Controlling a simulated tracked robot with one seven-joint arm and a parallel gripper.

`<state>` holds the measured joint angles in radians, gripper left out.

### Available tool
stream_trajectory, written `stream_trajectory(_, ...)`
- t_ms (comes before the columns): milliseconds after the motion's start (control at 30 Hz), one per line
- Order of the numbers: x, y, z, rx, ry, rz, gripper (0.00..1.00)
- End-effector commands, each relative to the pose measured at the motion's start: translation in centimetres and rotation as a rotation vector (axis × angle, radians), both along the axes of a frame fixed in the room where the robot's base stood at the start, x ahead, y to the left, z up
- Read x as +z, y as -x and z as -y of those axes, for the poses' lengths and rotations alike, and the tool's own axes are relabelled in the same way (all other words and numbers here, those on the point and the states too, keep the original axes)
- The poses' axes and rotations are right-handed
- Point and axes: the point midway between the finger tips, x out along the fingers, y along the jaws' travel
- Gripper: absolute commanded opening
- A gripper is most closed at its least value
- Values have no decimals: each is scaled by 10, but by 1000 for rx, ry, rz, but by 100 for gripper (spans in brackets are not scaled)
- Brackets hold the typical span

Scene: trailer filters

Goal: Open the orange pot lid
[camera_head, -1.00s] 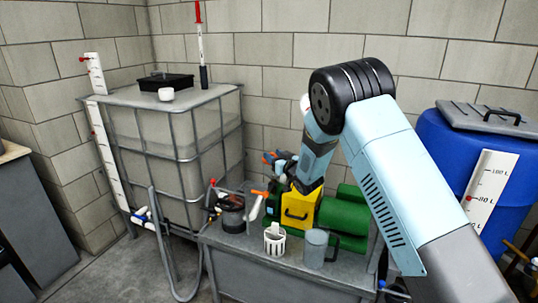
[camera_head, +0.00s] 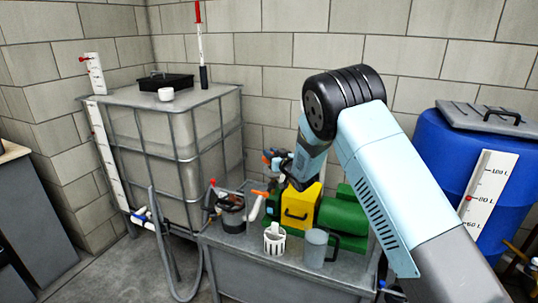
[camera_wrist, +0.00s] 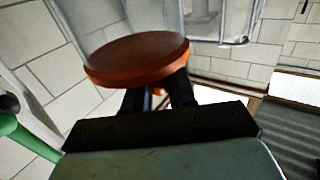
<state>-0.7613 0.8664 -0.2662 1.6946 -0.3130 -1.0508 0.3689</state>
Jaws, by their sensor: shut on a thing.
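In the wrist view an orange-brown round lid (camera_wrist: 138,58) sits at my gripper's fingertips. My gripper (camera_wrist: 158,92) is shut on it, with two dark fingers below the disc. The grip point is partly hidden behind the disc's edge. In the head view my gripper (camera_head: 276,160) is small, above the bench and beside the yellow box, with orange bits at its tip. I cannot tell from these views whether the lid touches anything beneath. A dark see-through pot (camera_head: 233,214) stands on the bench, left of the yellow box.
The grey bench (camera_head: 250,260) also holds a white strainer basket (camera_head: 274,240), a grey jug (camera_head: 314,249), a yellow box (camera_head: 299,207) and a green pump body (camera_head: 341,218). An orange-handled valve (camera_head: 258,200) stands by the pot. A caged tank (camera_head: 175,145) is left, a blue barrel (camera_head: 450,150) right.

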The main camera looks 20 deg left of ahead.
Motion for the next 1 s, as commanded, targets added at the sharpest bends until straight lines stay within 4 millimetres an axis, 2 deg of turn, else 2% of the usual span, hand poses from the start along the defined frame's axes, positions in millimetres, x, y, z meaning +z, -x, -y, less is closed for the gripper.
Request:
stream_trajectory(100, 0, 0, 0, 0, 0, 0, 0)
stream_trajectory(400, 0, 0, 0, 0, 1, 1, 0)
stream_trajectory(433, 0, 1, -15, 5, -1, 2, 0)
stream_trajectory(500, 0, 2, -8, 3, 0, 0, 0)
stream_trajectory(767, 5, 0, -4, 5, -6, -53, 0)
stream_trajectory(1000, 16, -7, -3, 5, -18, -199, 0)
